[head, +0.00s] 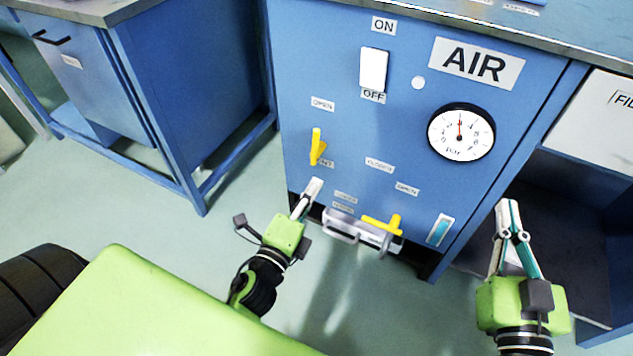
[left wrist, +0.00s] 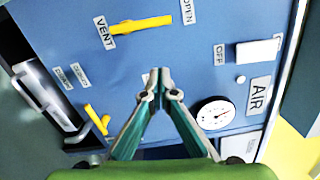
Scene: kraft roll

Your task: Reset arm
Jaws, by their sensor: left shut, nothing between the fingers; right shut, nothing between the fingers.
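My left gripper (head: 314,184) is shut and empty in front of the blue air panel (head: 340,60), just below the upper yellow handle (head: 316,148). In the left wrist view the shut fingertips (left wrist: 160,74) meet over bare panel, apart from that handle (left wrist: 141,25). The handle stands roughly upright between the OPEN and VENT labels in the head view. A lower yellow handle (head: 382,223) lies roughly sideways, right of the left gripper. My right gripper (head: 508,204) is shut and empty, in front of the dark open bay to the right of the panel.
The panel also carries a white ON/OFF switch (head: 374,70), a round gauge (head: 461,132) and a small blue window (head: 440,231). A grey handle bar (head: 342,224) sticks out low on it. A blue workbench (head: 180,90) stands at left, with open floor in front.

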